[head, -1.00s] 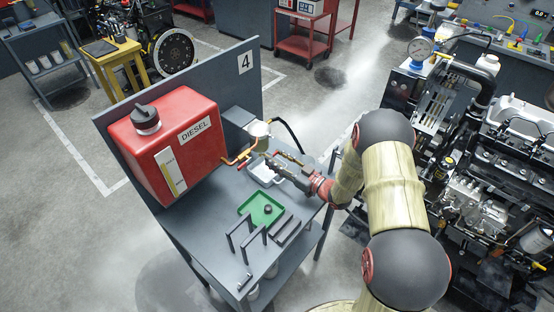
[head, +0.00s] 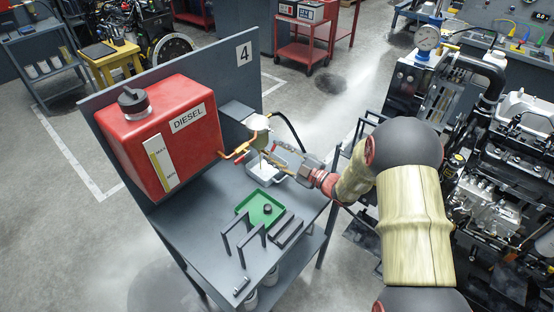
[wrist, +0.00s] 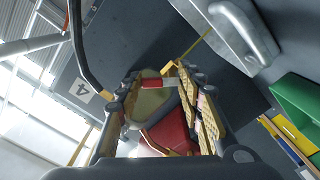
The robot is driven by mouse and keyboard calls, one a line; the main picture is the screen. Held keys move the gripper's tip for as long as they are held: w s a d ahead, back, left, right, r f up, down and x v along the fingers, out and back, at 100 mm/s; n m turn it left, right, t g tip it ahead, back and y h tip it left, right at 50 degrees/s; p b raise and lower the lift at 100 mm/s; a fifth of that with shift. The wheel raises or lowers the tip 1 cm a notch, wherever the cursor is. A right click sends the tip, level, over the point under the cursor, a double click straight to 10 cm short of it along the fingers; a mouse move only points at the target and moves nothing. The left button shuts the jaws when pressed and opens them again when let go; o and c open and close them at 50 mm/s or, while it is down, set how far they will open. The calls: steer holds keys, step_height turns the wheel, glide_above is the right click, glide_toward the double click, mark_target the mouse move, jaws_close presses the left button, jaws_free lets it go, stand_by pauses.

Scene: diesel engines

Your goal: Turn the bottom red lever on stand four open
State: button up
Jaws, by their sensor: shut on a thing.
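Stand four (head: 205,260) is a grey bench with a back panel marked 4 (head: 243,53). A red diesel tank (head: 160,137) sits on it, with a copper pipe (head: 237,151) leading to a pale filter bowl (head: 257,123). My gripper (head: 270,153) is beside the pipe and bowl, above a white tray (head: 262,171). In the wrist view my gripper (wrist: 160,82) has its padded fingers closed around a small red lever end (wrist: 151,83). The tank (wrist: 172,135) shows beyond them. The fingers hide most of the lever, so its angle is unclear.
A green tray (head: 243,212), dark upright brackets (head: 240,238) and a dark bar (head: 288,232) are on the bench below my arm. A black hose (head: 292,128) curves behind my gripper. An engine (head: 495,190) stands close on the right.

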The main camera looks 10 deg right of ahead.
steer(key=shift+a+n+b, duration=0.1)
steer(key=shift+n+b, duration=0.6)
steer(key=shift+n, duration=0.1)
steer(key=shift+s, duration=0.1)
steer(key=o, duration=1.1)
steer(key=shift+r, duration=0.1)
steer(key=shift+c, duration=0.2)
steer(key=shift+o, duration=0.5)
steer(key=v, duration=1.2)
